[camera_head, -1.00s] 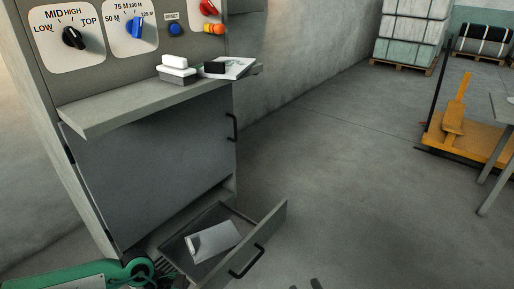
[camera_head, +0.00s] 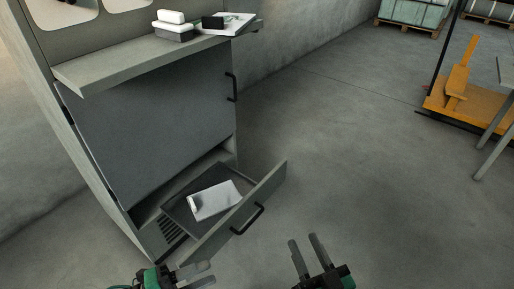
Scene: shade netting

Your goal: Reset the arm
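My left gripper (camera_head: 198,275) is at the bottom of the head view, in front of the open drawer. Its two fingers are apart, with nothing seen between them. My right gripper (camera_head: 304,256) is at the bottom, right of the drawer, with its fingers pointing up and apart. It is empty, over the bare floor. Neither gripper appears to hold anything. The wrists and arms run out of the bottom of the picture.
A grey cabinet (camera_head: 150,140) stands at left with its bottom drawer (camera_head: 240,215) pulled out, a silvery packet (camera_head: 213,201) inside. Boxes (camera_head: 172,27) lie on its shelf (camera_head: 110,66). An orange pallet jack (camera_head: 470,100) stands at far right. The middle floor is clear.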

